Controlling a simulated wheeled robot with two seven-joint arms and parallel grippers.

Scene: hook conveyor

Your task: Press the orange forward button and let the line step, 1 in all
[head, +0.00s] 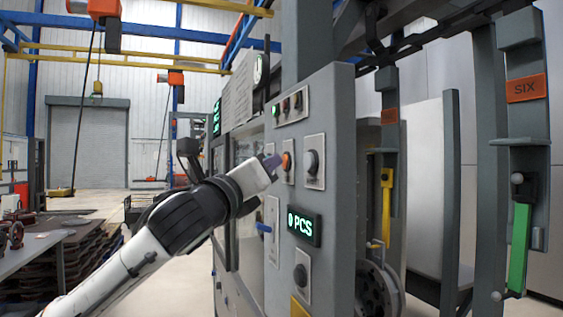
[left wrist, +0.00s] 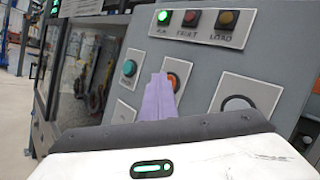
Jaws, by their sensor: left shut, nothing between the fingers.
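The orange button (head: 287,161) sits on a small plate on the grey control panel, left of a black knob. My left gripper (head: 273,162) is shut and empty, with its purple fingertips right at the button's left side. In the left wrist view the purple fingers (left wrist: 159,98) cover part of the orange button (left wrist: 174,79). I cannot tell whether the fingertips touch it. My right gripper is in neither view.
The grey panel (head: 336,200) also carries a black knob (head: 312,162), a lit PCS display (head: 304,226) and indicator lamps, the green one lit (left wrist: 164,17). A teal button (left wrist: 129,68) is left of the fingers. Hangers, one marked SIX (head: 526,88), stand at right.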

